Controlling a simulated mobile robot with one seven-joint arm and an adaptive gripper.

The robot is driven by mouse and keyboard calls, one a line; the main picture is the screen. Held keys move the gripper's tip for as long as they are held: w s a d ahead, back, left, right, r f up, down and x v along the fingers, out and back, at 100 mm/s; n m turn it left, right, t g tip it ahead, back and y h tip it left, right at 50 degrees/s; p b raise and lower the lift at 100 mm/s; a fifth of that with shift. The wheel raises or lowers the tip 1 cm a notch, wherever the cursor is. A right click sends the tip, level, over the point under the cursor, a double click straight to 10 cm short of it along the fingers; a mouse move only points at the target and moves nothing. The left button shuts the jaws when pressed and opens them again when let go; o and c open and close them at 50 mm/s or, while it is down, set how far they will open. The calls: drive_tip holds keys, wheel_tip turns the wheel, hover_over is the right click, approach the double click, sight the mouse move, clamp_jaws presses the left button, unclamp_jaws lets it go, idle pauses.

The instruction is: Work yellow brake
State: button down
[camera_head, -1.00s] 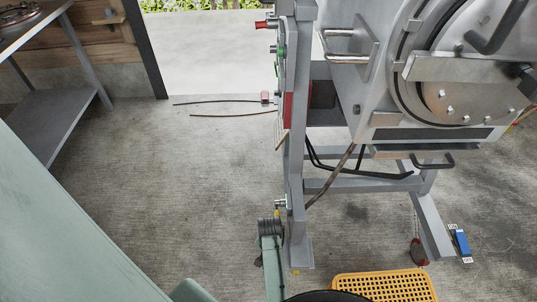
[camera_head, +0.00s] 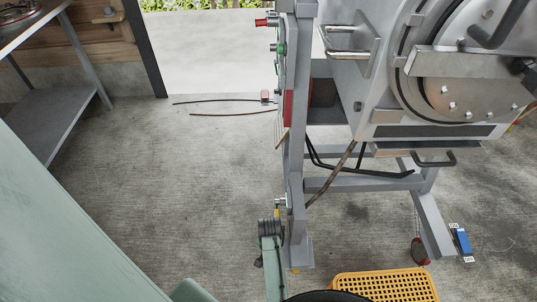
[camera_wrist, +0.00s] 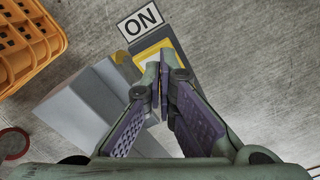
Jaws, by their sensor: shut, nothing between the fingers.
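The yellow brake (camera_wrist: 164,44) shows in the wrist view as a yellow-edged piece on the floor, just below a white "ON" label. Its near part is hidden behind my fingers. My gripper (camera_wrist: 156,88) is shut with nothing between its fingers, and its tips overlap the near end of the brake in the picture. I cannot tell whether they touch it. In the head view my gripper is hidden, and only a small yellow bit (camera_head: 294,271) shows by the stand's left foot; I cannot tell whether it belongs to the brake.
A grey metal beam (camera_wrist: 88,105) lies close left of my fingers. An orange-yellow crate (camera_wrist: 22,42) is at upper left; in the head view it stands right of my arm (camera_head: 385,285). A blue pedal (camera_head: 461,241) with labels lies farther right. Open floor (camera_head: 170,180) spreads left.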

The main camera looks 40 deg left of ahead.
drive_tip(key=shift+f+b, duration=0.5)
drive_tip(key=shift+f, duration=0.35)
drive_tip(key=shift+r, duration=0.1)
idle(0.3)
wheel_tip(320, 180, up, 7)
drive_tip(key=p, duration=0.7)
idle(0.6)
